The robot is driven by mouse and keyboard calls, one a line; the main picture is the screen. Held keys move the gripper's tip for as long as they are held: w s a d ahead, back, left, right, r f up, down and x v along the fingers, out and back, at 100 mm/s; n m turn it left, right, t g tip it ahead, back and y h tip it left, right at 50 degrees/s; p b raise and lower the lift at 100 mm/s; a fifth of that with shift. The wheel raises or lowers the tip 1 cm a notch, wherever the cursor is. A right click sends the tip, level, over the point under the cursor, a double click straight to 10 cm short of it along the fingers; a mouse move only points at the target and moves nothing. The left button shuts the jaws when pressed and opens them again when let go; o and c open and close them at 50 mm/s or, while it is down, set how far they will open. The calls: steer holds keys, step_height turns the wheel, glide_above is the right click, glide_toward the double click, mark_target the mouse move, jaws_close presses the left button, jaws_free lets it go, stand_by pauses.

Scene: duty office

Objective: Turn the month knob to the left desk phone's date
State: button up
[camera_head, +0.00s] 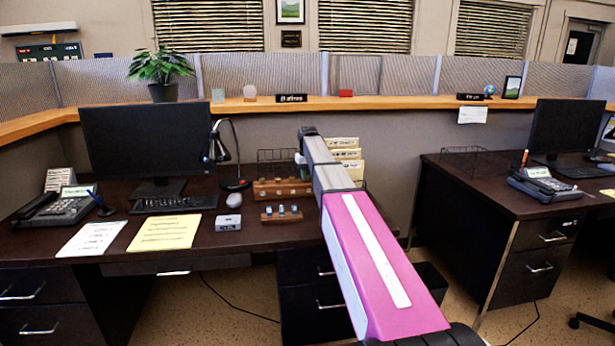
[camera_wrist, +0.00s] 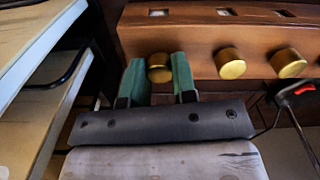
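A wooden date block (camera_head: 283,189) stands on the left desk; its knobs and windows are too small to read in the head view. In the wrist view, the wooden block (camera_wrist: 195,40) shows several small windows above a row of brass knobs. My gripper (camera_wrist: 160,72) has its green fingers on either side of the leftmost visible brass knob (camera_wrist: 159,68), seemingly touching it. Two more brass knobs (camera_wrist: 231,64) (camera_wrist: 289,63) are to its right. Labels and window text cannot be read. The left desk phone (camera_head: 68,206) has a lit greenish screen, too small to read.
A lower wooden stand with small blue-topped items (camera_head: 282,213) sits in front of the block. A lamp (camera_head: 222,150), monitor (camera_head: 145,130) and folder rack (camera_head: 347,160) stand nearby. Another phone (camera_head: 545,185) is on the right desk. A red-and-black object (camera_wrist: 297,90) is close at the right in the wrist view.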

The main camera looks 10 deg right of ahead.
mark_target(308, 176)
steer(key=shift+m, duration=2.8)
steer(key=o, duration=0.9)
step_height(308, 176, up, 11)
steer(key=shift+f, duration=0.1)
steer(key=shift+s, duration=0.15)
